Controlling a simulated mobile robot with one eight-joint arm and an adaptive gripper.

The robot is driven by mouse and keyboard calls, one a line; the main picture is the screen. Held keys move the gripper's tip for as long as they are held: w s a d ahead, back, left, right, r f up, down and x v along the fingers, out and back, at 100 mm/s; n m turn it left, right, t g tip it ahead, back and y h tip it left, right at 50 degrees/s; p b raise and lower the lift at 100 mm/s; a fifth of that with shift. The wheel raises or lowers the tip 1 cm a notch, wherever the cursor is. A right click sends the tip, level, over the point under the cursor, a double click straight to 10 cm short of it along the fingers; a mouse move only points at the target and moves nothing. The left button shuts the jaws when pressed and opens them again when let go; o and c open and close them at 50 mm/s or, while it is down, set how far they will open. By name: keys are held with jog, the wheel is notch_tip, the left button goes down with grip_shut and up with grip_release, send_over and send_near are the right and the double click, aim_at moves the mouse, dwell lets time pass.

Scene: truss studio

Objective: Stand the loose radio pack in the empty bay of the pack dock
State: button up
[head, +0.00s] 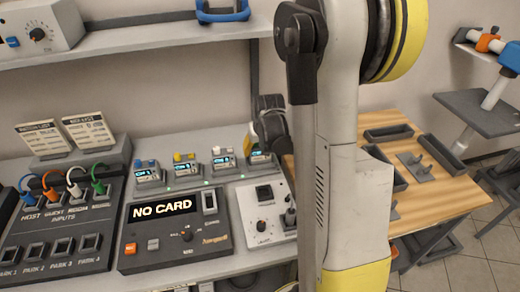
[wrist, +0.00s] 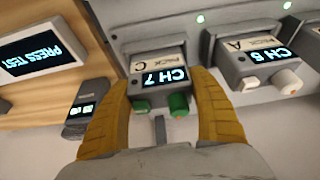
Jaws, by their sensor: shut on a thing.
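In the wrist view my gripper (wrist: 163,88) has its yellow fingers on either side of a grey radio pack (wrist: 157,72). The pack is labelled PACK C, has a lit CH 7 screen and two green knobs, and appears upside down in this view. It is at the end bay of the pack dock (wrist: 150,28); I cannot tell whether it is fully seated. Pack A (wrist: 258,60), with CH 5 and white knobs, stands in the adjoining bay. In the head view the dock (head: 187,184) holds packs in a row, and the held pack (head: 261,158) is at its right end. My arm partly hides that end.
A deck reading NO CARD (head: 165,208) and an inputs panel with coloured cables (head: 68,190) sit in front of the dock. A shelf (head: 150,45) runs above. A wooden table (head: 440,185) with grey trays stands right. The wrist view shows a PRESS TEST screen (wrist: 42,52).

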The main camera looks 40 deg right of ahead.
jog(key=shift+f+b, duration=0.3)
jog(key=shift+f, duration=0.1)
jog(key=o, duration=1)
jog(key=shift+o, duration=0.2)
jog(key=shift+r, duration=0.1)
jog(key=p+v, duration=0.8)
jog(key=v, duration=0.3)
